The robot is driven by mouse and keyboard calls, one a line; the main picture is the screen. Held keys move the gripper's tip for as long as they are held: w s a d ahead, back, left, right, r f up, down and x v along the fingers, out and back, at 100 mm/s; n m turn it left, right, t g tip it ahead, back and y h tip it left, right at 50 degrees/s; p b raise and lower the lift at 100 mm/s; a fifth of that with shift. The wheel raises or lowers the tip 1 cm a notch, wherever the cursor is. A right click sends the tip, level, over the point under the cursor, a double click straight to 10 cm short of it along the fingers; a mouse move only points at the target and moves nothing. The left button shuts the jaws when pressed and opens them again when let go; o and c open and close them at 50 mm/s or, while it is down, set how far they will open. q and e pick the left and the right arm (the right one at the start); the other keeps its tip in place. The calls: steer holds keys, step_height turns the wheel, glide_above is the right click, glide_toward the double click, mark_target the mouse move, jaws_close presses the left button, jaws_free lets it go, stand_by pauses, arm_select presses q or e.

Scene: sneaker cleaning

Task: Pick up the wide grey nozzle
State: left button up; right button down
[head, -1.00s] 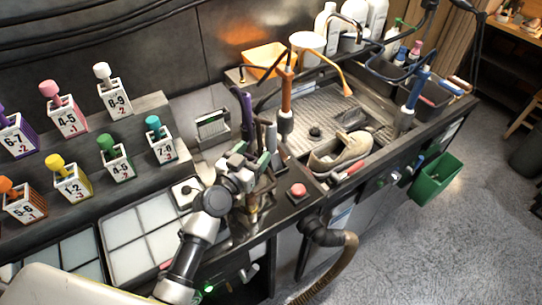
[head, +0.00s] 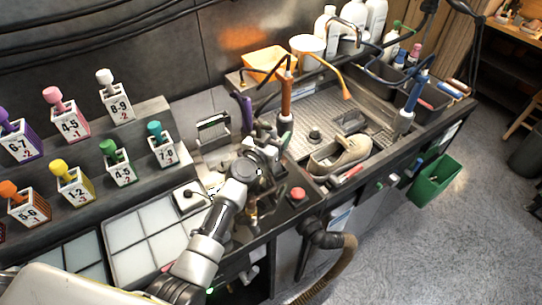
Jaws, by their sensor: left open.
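My left gripper (head: 268,148) is above the dark counter beside the sink, with its arm coming up from the bottom left. It is open, and its wrist covers much of the spot beneath it. A small cluster of upright nozzles or handles stands just behind it, including a purple one (head: 244,110). I cannot clearly pick out the wide grey nozzle; the gripper and wrist may be hiding it. My right gripper is not in view.
A sneaker (head: 340,154) lies at the sink (head: 325,108). An orange upright tool (head: 286,97) stands behind the gripper. A red button (head: 297,194) is at the front edge. Numbered boxes with coloured stoppers fill the steps on the left. A green bin (head: 436,178) hangs at right.

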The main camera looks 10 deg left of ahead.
arm_select(q)
steer(key=shift+s, duration=0.1)
steer(key=shift+c, duration=0.5)
jaws_close()
steer(key=shift+r, duration=0.15)
